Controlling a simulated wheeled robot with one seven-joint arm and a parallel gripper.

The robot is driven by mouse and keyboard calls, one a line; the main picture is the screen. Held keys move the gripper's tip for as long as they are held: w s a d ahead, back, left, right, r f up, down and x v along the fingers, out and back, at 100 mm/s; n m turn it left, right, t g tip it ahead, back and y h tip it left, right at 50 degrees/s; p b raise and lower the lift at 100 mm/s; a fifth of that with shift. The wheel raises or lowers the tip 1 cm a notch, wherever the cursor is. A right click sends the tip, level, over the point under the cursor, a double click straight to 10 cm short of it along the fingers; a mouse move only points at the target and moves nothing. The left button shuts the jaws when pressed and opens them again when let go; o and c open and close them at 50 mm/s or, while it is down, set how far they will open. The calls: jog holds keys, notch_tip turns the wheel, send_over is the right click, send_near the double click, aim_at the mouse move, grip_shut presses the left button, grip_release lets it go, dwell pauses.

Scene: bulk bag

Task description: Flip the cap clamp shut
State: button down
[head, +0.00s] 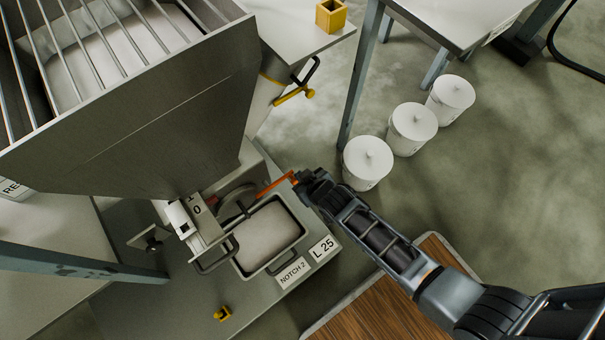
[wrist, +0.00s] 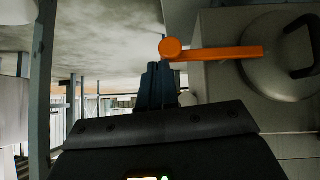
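An orange lever (head: 275,186) with a rounded end runs beside the hopper's lower outlet; I take it to be the cap clamp's lever. In the wrist view the lever (wrist: 225,53) lies nearly level in front of a pale round cap (wrist: 278,62) with a dark handle. My gripper (head: 303,178) is at the lever's outer end. In the wrist view its dark fingers (wrist: 161,72) look closed together, with the lever's round end just beyond their tips. I cannot tell whether they touch it. Part of the cap is hidden by the hopper in the head view.
The grey hopper (head: 165,120) overhangs the left. A filled tray (head: 300,212) stands below the outlet, by labels "NOTCH 2" and "L 25". Several white lidded tubs (head: 367,165) stand on the floor behind my arm. A yellow handle (head: 293,95) is farther back. Open floor lies right.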

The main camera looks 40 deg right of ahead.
jog(key=shift+s+d+f, duration=0.1)
jog(key=shift+d+f, duration=0.05)
jog(key=shift+f, duration=0.25)
dwell(0.3)
jog(key=shift+r, duration=0.1)
